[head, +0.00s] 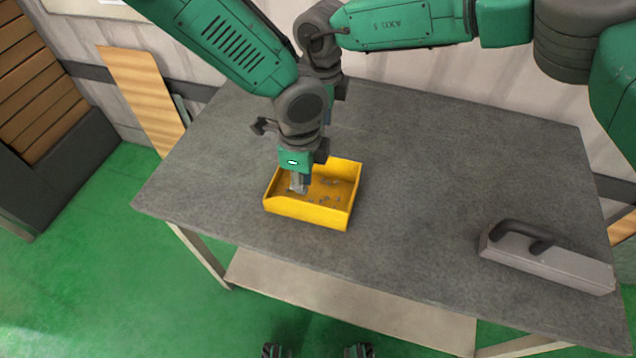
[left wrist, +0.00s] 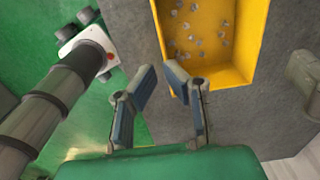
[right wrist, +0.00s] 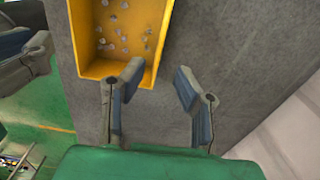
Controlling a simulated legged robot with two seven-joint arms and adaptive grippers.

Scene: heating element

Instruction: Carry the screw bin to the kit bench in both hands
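The yellow screw bin (head: 310,209) sits flat on the grey table, with small grey screws inside; it also shows in the left wrist view (left wrist: 257,30) and right wrist view (right wrist: 74,25). My left gripper (head: 298,188) is over the bin's left part in the head view. In the left wrist view its open fingers (left wrist: 160,71) are at a bin corner, one overlapping the wall, one outside. My right gripper's open fingers (right wrist: 158,71) sit likewise at a corner in the right wrist view; it is mostly hidden in the head view. I cannot tell whether either touches. No kit bench is identifiable.
The grey table (head: 430,170) is clear around the bin. A long grey block with a dark handle (head: 550,262) lies at its right end. A wooden board (head: 143,95) leans on the wall at left, beside a dark slatted unit (head: 75,150). Green floor is open at left.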

